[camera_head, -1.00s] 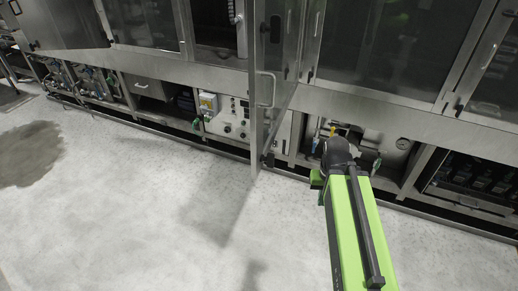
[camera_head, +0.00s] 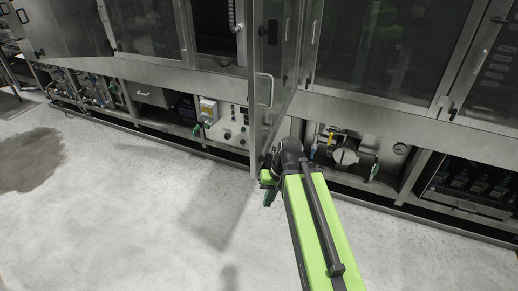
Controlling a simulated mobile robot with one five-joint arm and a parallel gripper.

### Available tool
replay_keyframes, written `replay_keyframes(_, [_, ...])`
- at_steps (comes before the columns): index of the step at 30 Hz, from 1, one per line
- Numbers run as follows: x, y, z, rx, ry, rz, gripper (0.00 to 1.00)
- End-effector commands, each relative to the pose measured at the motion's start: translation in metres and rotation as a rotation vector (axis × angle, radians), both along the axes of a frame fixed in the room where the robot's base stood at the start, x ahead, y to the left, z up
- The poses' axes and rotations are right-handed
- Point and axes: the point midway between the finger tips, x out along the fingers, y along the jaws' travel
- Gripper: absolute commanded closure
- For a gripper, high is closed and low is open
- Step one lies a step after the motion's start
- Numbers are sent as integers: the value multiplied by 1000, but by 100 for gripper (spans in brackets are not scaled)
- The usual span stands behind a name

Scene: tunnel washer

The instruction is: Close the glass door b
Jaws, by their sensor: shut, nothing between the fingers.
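A glass door with a metal frame (camera_head: 254,95) stands open in the middle of the view, jutting out from the tunnel washer towards me. I take it to be glass door b, though no label is readable. It has a handle (camera_head: 265,90) on its face. My gripper (camera_head: 268,191), green and small in the picture, is shut and empty near the door's lower end, in front of the washer base. I cannot tell whether it touches the door. My dark wrist overlaps the door's lower right part.
Another door (camera_head: 75,30) stands open at the far left. The pale floor (camera_head: 130,220) in front is clear, with a dark wet-looking patch (camera_head: 30,158) at left.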

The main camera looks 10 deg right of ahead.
Motion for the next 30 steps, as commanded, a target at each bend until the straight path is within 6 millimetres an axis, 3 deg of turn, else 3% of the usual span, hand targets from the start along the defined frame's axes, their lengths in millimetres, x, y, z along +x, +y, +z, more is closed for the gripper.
replay_keyframes(1, [11,-8,-13,136,-11,-66,100])
replay_keyframes(4, [34,-19,4,469,-70,-190,100])
replay_keyframes(9, [63,-76,73,954,-243,-335,100])
replay_keyframes(12, [66,-112,109,1137,-337,-376,100])
replay_keyframes(15, [65,-133,132,1233,-393,-392,100])
replay_keyframes(19, [64,-139,141,1265,-410,-395,100])
replay_keyframes(23, [68,-131,141,1263,-408,-394,100])
replay_keyframes(30, [90,-91,141,1262,-406,-391,100])
